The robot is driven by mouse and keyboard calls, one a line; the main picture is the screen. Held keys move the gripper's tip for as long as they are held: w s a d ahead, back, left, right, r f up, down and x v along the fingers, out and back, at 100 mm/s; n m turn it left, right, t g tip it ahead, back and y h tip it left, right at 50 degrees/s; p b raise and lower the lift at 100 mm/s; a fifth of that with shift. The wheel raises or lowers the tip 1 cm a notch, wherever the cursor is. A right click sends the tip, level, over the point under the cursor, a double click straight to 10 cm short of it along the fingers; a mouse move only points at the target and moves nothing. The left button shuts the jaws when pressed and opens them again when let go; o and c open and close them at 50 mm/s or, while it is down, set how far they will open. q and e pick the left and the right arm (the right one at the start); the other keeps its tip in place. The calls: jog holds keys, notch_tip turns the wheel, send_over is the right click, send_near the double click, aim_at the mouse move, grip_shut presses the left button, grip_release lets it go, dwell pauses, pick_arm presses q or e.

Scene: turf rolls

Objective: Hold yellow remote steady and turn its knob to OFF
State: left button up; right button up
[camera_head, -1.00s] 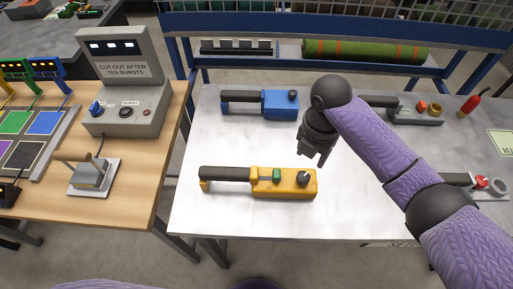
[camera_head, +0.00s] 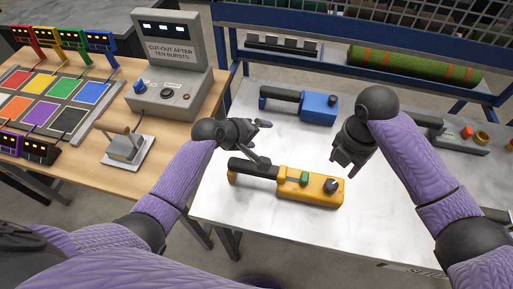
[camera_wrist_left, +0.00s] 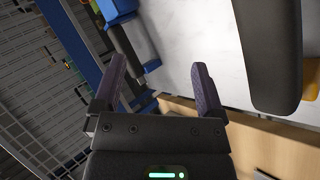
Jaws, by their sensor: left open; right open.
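The yellow remote (camera_head: 296,196) lies on the pale table top, with a long dark handle (camera_head: 252,168) at its left, a green part (camera_head: 304,179) in the middle and a dark knob (camera_head: 331,185) near its right end. I cannot read the knob's setting. My left gripper (camera_head: 264,142) is open and empty, close above the handle. In the left wrist view the dark handle (camera_wrist_left: 268,45) lies to the right of the open fingers (camera_wrist_left: 158,70), not between them. My right gripper (camera_head: 344,165) is open and empty, above and slightly right of the knob.
A blue remote (camera_head: 317,108) lies behind the yellow one. A grey remote (camera_head: 460,140) is at the right, partly behind my right arm. The wooden table at left bears a grey control box (camera_head: 165,95) and a small lever box (camera_head: 127,146). A blue rack stands behind.

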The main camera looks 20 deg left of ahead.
aim_at(286, 179)
pick_arm(q)
jog(key=s+d+r+n+g, duration=0.2)
jog(key=d+n+g, duration=0.15)
jog(key=d, duration=0.25)
jog(key=s+n+g+y, duration=0.1)
jog(key=s+a+n+g+y, duration=0.1)
jog(key=n+g+y, duration=0.1)
jog(key=s+a+n+g+y, duration=0.1)
jog(key=n+y, duration=0.1)
jog(key=shift+s+a+r+g, duration=0.1)
jog(key=shift+s+r+g, duration=0.15)
jog(key=shift+r, duration=0.1)
jog(key=shift+s+a+f+n, duration=0.1)
jog(key=shift+a+f+n, duration=0.05)
jog(key=shift+f+n, duration=0.15)
notch_tip(286, 179, down, 9)
jog(key=shift+f, duration=0.15)
grip_shut()
